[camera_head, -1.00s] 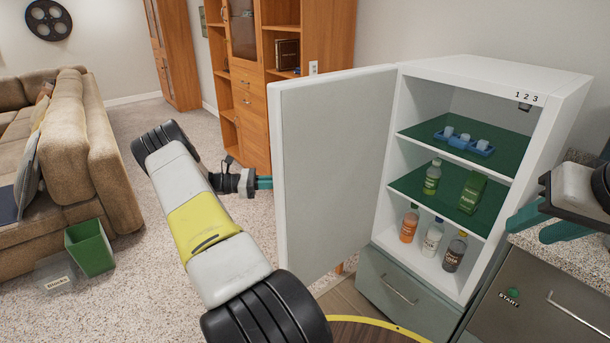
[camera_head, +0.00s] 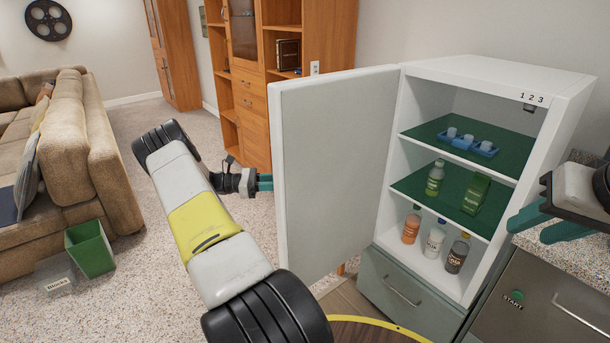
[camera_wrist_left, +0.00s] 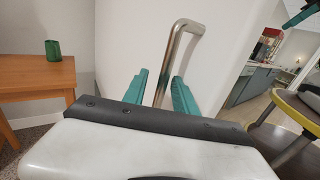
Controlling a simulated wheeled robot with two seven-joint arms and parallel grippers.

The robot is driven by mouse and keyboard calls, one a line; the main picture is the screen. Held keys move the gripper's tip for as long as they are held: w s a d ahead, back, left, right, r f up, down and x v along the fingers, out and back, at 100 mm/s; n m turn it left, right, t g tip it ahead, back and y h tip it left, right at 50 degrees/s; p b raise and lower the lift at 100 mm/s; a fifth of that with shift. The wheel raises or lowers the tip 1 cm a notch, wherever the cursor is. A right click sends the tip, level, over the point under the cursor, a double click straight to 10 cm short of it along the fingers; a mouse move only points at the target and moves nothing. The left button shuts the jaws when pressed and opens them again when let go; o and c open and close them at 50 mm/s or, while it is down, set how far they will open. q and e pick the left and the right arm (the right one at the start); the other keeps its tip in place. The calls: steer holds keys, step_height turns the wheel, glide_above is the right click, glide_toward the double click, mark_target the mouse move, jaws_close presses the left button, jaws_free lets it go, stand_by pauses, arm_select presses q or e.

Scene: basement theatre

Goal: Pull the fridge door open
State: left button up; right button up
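The white fridge (camera_head: 575,85) stands at the right of the head view. Its door (camera_head: 335,170) is swung wide open to the left, showing the shelves inside. In the left wrist view, a metal bar handle (camera_wrist_left: 178,45) runs along the white outer door face (camera_wrist_left: 225,40). My left gripper (camera_head: 265,182) is at the door's outer side, partly hidden behind its edge. In the wrist view its two teal fingers (camera_wrist_left: 160,88) stand apart, one on each side of the handle, with visible gaps. My right gripper (camera_head: 540,227) is at the right edge, fingers apart and empty.
A drawer (camera_head: 400,295) is below. A counter (camera_head: 560,250) is at right.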

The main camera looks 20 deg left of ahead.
arm_select(q)
steer(key=v, duration=0.7)
steer(key=shift+s+a, duration=0.15)
steer(key=shift+a, duration=0.15)
